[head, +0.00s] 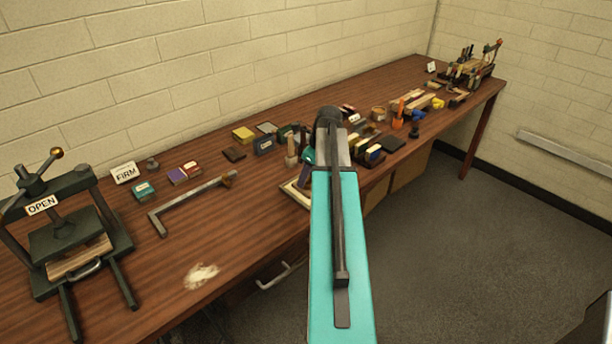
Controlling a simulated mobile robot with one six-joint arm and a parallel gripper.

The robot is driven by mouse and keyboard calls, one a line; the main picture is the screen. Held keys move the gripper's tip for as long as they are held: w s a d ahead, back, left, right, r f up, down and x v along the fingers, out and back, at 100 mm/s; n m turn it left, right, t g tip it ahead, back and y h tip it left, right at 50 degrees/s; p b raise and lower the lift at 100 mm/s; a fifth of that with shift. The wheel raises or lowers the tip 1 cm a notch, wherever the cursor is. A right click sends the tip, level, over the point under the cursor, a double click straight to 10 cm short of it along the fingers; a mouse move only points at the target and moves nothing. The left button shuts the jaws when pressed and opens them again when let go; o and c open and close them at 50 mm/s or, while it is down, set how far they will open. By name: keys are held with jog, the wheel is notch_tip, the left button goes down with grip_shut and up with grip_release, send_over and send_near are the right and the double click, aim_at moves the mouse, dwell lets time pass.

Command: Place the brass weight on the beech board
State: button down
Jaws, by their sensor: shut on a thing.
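My teal arm reaches forward over the table's front edge and hides most of my gripper (303,182). A small teal and dark part of the wrist end shows just left of the arm. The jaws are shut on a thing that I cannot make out. I cannot pick out the brass weight in this view. A pale-edged flat piece (291,191) lies on the table below the wrist end, partly hidden by the arm; I cannot tell if it is the beech board. Another pale wooden board (80,258) lies in the press at the left.
A dark press (62,232) with an OPEN sign stands at the left of the brown table (235,225). A metal bar frame (190,202) lies near it. Several small blocks and tools crowd the middle and far right. A pale powder patch (201,274) is near the front edge.

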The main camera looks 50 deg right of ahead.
jog(key=c, duration=1.2)
grip_release()
jog(key=shift+o, duration=0.2)
jog(key=shift+r, duration=0.1)
jog(key=b+v, duration=0.2)
jog(key=v, duration=1)
jog(key=shift+s+d, duration=0.1)
